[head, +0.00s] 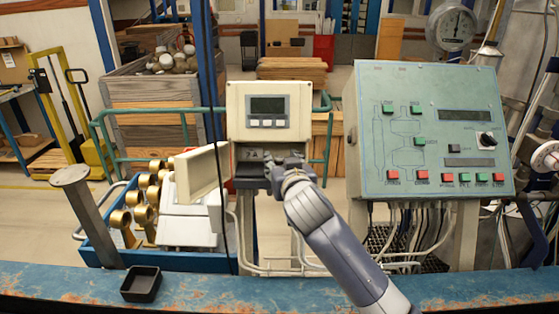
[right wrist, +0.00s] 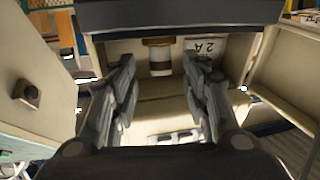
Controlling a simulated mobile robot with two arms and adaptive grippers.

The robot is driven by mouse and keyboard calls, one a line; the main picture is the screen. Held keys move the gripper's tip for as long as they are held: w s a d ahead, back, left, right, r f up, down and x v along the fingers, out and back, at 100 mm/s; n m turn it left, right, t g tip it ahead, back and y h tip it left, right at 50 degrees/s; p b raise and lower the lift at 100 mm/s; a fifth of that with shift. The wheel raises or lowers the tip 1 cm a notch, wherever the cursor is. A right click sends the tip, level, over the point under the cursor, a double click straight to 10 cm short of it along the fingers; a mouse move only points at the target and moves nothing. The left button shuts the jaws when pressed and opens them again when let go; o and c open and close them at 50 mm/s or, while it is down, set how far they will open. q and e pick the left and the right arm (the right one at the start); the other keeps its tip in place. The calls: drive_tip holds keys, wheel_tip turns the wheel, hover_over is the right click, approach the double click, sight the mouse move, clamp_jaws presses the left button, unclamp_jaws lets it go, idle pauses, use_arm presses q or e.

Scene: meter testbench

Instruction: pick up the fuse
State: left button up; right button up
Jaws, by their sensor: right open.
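The meter box (head: 268,108) stands upright behind the blue bench edge, with its lower compartment uncovered and a "2A" label (head: 251,155) inside. In the right wrist view, a small cylinder with brown and pale bands, seemingly the fuse (right wrist: 160,58), sits in the compartment beside the label (right wrist: 205,46). My right gripper (head: 283,165) is at the front of the compartment; in the head view it hides the fuse. Its two fingers (right wrist: 162,80) are apart and empty, with the fuse beyond and between their tips. My left gripper is not in view.
An opened cream cover (head: 202,171) juts out left of the compartment. A green control panel (head: 432,130) stands close on the right. A small black tray (head: 141,285) rests on the blue bench edge (head: 220,290). Brass fittings (head: 143,214) sit in a blue crate at left.

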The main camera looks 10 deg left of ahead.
sight(280, 161)
drive_tip(key=shift+p+x, duration=0.45)
drive_tip(key=shift+x, duration=1.2)
drive_tip(key=shift+s+f, duration=0.1)
drive_tip(key=c, duration=1)
